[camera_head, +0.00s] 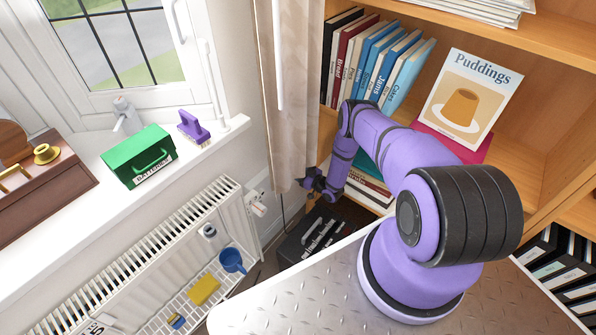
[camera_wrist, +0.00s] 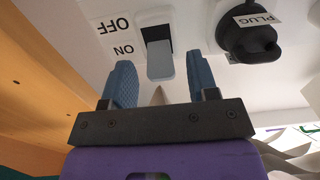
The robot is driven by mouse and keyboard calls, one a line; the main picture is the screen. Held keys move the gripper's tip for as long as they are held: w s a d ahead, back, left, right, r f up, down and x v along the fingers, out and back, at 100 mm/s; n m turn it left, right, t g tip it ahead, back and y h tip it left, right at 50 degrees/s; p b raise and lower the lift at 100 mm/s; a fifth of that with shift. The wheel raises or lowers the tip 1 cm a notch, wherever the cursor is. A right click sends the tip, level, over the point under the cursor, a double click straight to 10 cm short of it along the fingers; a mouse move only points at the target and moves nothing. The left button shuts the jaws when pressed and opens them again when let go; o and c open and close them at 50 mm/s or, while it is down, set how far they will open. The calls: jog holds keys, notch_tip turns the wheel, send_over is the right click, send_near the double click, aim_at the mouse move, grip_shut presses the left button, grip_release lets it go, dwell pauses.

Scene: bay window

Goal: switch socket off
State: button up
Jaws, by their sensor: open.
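The wall socket is a white panel (camera_wrist: 195,18) in the wrist view, with upside-down labels OFF and ON. Its grey switch lever (camera_wrist: 161,62) lies at the ON end of a dark slot. A black plug (camera_wrist: 250,38) labelled PLUG sits to the right of the switch. My gripper (camera_wrist: 159,76) is open and empty, its two blue fingers apart on either side of the lever's lower end; contact cannot be told.
A beige curtain (camera_head: 290,90) hangs close to my gripper. A bookcase (camera_head: 545,85) stands right, a white radiator (camera_head: 150,260) left, and a dark toolbox (camera_head: 312,238) below. The sill holds a green box (camera_head: 138,155) and a purple brush (camera_head: 193,127).

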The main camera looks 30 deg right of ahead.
jog(key=shift+w+a, duration=0.1)
jog(key=shift+w, duration=0.1)
jog(key=c, duration=0.9)
jog(key=shift+s+f+t+y, duration=0.1)
jog(key=shift+f+t+y, duration=0.2)
jog(key=shift+t, duration=0.35)
jog(key=shift+f+t+y, duration=0.2)
jog(key=shift+f+t, duration=0.05)
jog(key=shift+t, duration=0.4)
